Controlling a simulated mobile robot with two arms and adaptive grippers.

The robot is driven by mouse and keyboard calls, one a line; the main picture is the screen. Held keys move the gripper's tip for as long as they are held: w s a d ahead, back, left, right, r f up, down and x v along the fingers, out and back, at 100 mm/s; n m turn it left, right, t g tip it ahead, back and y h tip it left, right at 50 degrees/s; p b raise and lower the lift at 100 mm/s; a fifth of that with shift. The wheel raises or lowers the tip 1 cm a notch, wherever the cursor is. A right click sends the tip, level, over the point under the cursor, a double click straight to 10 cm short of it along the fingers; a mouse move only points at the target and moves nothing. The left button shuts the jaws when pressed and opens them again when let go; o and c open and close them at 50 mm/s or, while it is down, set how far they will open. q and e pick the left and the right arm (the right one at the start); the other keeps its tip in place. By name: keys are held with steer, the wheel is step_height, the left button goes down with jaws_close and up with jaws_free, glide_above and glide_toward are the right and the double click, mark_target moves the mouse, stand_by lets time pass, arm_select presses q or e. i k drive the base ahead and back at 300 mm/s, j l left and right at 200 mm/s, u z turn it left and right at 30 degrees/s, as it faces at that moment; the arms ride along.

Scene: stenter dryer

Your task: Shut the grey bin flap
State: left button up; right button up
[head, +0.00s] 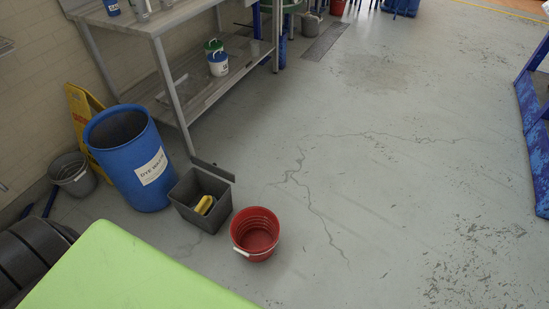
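The grey bin (184,213) stands on the floor, left of the picture's middle, in the head view. Its flap (213,170) shows as a dark strip raised at the bin's far right edge. The bin's top is open, and a yellow item (204,205) shows inside. Neither of my grippers is in view.
A blue drum (125,170) stands left of the bin, and a red bucket (255,235) stands close at its right. A metal workbench (195,95) is behind. A lime-green surface (120,275) fills the lower left. The cracked floor to the right is clear.

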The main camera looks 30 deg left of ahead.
mark_target(214, 169)
steer(key=i+l+z, duration=0.4)
steer(key=i, duration=0.4)
steer(key=i+l+z, duration=0.15)
steer(key=i, duration=0.25)
steer(key=i+u, duration=0.7)
steer(key=u, duration=0.15)
steer(key=i+l+u, duration=0.25)
steer(key=u, duration=0.2)
steer(key=i+l+u, duration=0.3)
steer(key=u, duration=0.15)
steer(key=i+l, duration=0.05)
steer(key=i, duration=0.05)
